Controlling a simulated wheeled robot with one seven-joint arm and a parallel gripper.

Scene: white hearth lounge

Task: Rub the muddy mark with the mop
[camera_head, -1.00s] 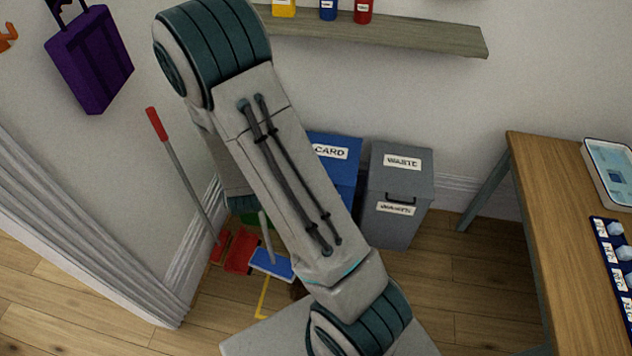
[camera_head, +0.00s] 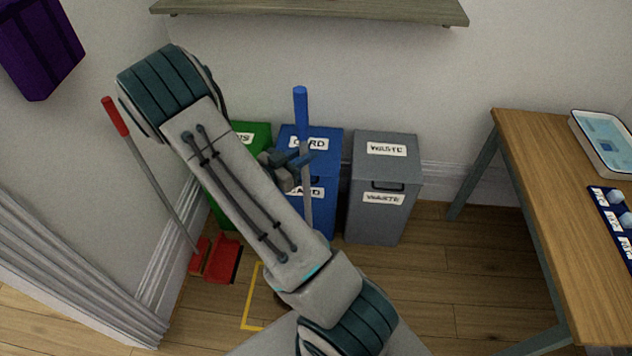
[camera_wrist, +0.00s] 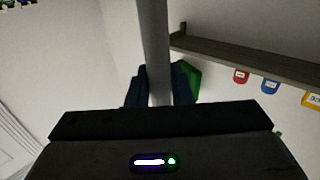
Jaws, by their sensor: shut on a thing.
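The mop (camera_head: 304,112) has a blue grip and a grey pole and stands about upright in front of the blue bin in the head view. My gripper (camera_head: 301,160) is shut on its pole, below the blue grip. The pole (camera_wrist: 154,45) also runs between my dark fingers (camera_wrist: 158,85) in the wrist view. The mop's lower end is hidden behind my arm. A small dark brown patch (camera_head: 279,300), likely the muddy mark, shows on the floor beside my arm, inside a yellow outline (camera_head: 247,300). Most of it is hidden.
Green (camera_head: 252,134), blue (camera_head: 335,150) and grey (camera_head: 386,190) bins stand along the wall. A red-handled broom (camera_head: 150,175) and red dustpan (camera_head: 222,258) are at the left wall. A wooden table (camera_head: 545,190) is at right. Floor between grey bin and table is clear.

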